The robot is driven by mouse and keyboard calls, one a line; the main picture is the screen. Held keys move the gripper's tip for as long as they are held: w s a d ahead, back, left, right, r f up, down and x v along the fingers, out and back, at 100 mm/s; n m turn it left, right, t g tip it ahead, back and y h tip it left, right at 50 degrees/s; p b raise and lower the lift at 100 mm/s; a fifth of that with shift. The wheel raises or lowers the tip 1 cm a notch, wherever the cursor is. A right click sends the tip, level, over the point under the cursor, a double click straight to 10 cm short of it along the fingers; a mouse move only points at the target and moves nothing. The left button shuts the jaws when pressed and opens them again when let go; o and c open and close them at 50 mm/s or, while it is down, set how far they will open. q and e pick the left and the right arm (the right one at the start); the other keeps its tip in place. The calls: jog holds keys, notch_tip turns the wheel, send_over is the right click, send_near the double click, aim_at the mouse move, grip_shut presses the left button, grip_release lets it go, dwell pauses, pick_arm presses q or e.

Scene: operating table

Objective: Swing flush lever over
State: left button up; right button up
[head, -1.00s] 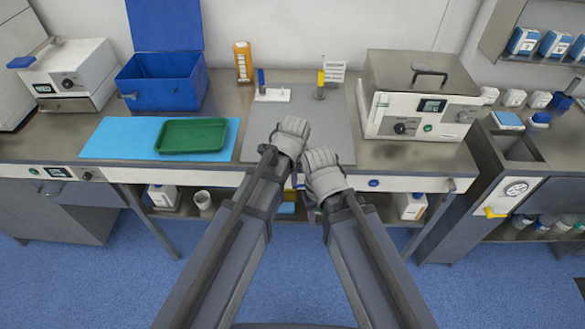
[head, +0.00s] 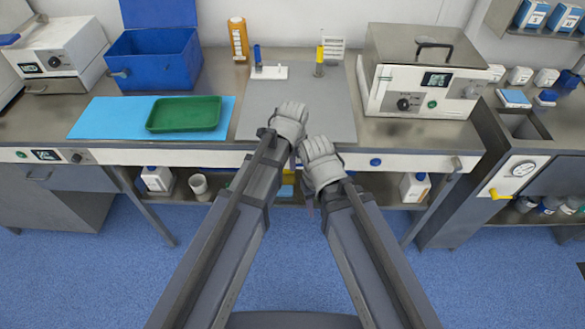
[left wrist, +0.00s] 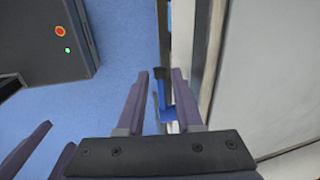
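I cannot tell for certain which part is the flush lever. A yellow lever (head: 500,194) sticks out below a round gauge on the right cabinet. On the bench's back edge stand a blue upright handle (head: 257,55) on a white base and a yellow-topped post (head: 320,60). My left gripper (head: 290,125) is in front of the grey mat, its fingertips hidden in the head view. The left wrist view shows its fingers (left wrist: 161,85) apart with a blue part beyond between them.
A grey mat (head: 262,112) lies on the bench (head: 385,131). A green tray (head: 184,114) on a blue sheet and an open blue box (head: 153,62) are at left. A metal-lidded device (head: 415,70) stands at right. Blue floor (head: 100,270) is clear in front.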

pick_arm(q)
jog(key=shift+w+f+b, duration=0.15)
jog(key=shift+f+b, duration=0.2)
jog(key=shift+f, duration=0.35)
grip_shut()
dwell(1.0)
